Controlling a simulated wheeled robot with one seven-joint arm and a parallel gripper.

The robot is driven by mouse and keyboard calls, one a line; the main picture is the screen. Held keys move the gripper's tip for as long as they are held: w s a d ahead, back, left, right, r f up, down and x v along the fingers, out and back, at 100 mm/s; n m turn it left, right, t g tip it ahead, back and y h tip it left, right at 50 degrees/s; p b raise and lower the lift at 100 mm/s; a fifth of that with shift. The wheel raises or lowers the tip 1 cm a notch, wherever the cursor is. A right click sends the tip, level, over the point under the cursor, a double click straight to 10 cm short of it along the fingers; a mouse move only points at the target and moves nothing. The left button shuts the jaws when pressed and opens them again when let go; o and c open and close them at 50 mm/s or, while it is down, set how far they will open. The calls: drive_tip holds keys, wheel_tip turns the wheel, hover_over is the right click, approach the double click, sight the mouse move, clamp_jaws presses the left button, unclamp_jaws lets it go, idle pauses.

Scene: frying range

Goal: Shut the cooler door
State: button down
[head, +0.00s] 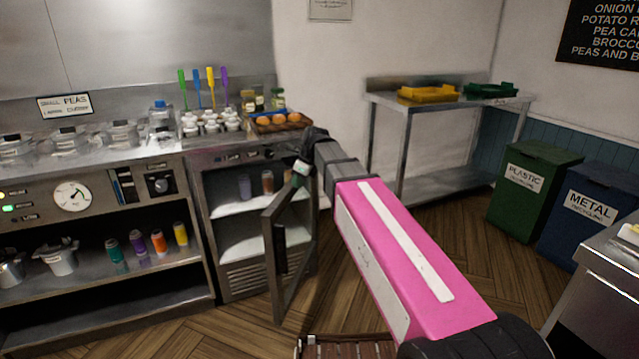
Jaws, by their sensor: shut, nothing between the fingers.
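The cooler (238,286) stands under the counter in the middle of the head view. Its door (271,260) is hinged on the right side and stands wide open, swung out toward me. Through the opening I see shelves (240,207) with a few containers on the upper one. My gripper (301,170) is at the top of the door, at the end of my pink arm, and is shut with nothing visible in it. It overlaps the door's upper edge in the picture; I cannot tell whether it touches. The arm hides part of the area right of the door.
Left of the cooler, an open shelf unit (110,318) holds several coloured bottles. The counter above carries clear tubs, white cups and a tray of orange items (283,127). A steel table (450,104), a green bin (530,190) and a blue bin (590,225) stand right. Wooden floor (350,275) is clear beside the door.

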drive_tip(key=w+a, duration=0.7)
drive_tip(key=a, duration=0.3)
drive_tip(key=w+a+m, duration=0.1)
drive_tip(key=w+a, duration=0.5)
drive_tip(key=a, duration=0.3)
drive_tip(key=shift+w+a, duration=0.35)
drive_tip(key=shift+w, duration=0.05)
